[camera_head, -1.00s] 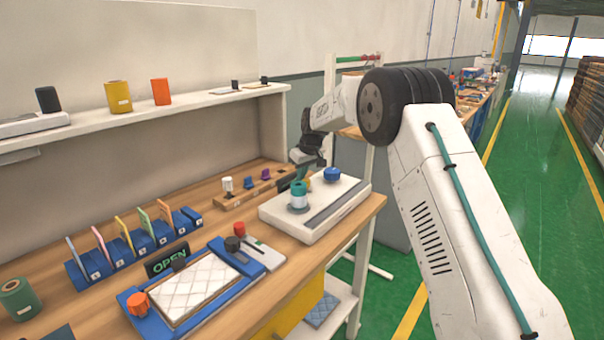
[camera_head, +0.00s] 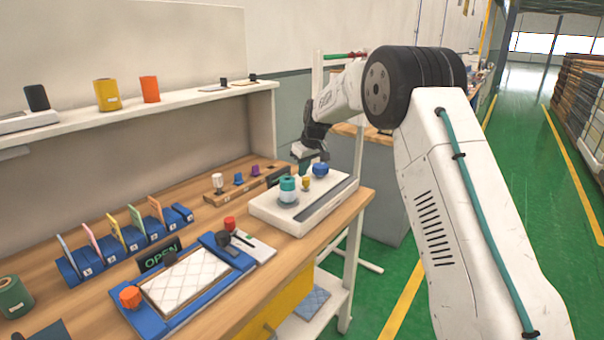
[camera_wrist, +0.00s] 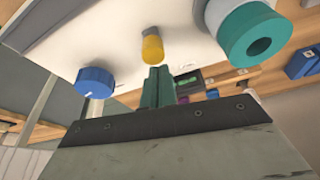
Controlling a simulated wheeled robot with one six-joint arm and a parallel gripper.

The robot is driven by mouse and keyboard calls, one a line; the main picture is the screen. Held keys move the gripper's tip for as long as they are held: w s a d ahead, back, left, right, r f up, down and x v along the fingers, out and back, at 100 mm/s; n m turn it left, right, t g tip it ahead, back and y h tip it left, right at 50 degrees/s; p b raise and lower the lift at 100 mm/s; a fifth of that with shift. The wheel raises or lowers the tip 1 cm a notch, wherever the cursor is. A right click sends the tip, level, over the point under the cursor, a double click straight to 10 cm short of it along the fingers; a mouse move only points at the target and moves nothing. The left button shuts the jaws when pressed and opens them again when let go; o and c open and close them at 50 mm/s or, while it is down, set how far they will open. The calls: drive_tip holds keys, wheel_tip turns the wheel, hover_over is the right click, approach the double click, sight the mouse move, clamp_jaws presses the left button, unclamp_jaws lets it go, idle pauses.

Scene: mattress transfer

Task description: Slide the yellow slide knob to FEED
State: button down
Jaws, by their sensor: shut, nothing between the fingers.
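The yellow slide knob (camera_head: 306,183) is a small upright cylinder on a white box (camera_head: 325,208). It stands between a teal ring-shaped piece (camera_head: 288,188) and a blue knob (camera_head: 320,170). In the wrist view the yellow knob (camera_wrist: 152,46) is just beyond my fingertips, with the blue knob (camera_wrist: 95,82) to the left and the teal piece (camera_wrist: 250,38) to the right. My gripper (camera_head: 303,167) is above the far side of the box; its teal fingers (camera_wrist: 159,74) are shut and empty, apart from the knob. No FEED marking can be read.
A blue-framed quilted pad (camera_head: 190,282) with an orange knob (camera_head: 130,297) and an OPEN sign (camera_head: 160,258) lies nearer on the bench. A wooden rack with small coloured pegs (camera_head: 238,186) stands behind the box. A shelf (camera_head: 200,103) runs above. The floor right of the bench is clear.

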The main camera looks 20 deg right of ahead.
drive_tip(key=v, duration=0.8)
drive_tip(key=shift+d, duration=0.15)
drive_tip(key=shift+w, duration=0.1)
drive_tip(key=s+f+m+g, duration=0.2)
drive_tip(key=s+f, duration=0.2)
drive_tip(key=s, duration=0.1)
drive_tip(key=s+r+m, duration=0.1)
drive_tip(key=s+r, duration=0.1)
drive_tip(key=s, duration=1.5)
drive_tip(key=s+a+r+m+h, duration=0.1)
drive_tip(key=s+r, duration=0.1)
drive_tip(key=s, duration=1.6)
drive_tip(key=s+a+r+m, duration=0.1)
drive_tip(key=s+r, duration=0.2)
drive_tip(key=s, duration=1.4)
drive_tip(key=shift+s+h, duration=0.3)
drive_tip(key=shift+s, duration=0.05)
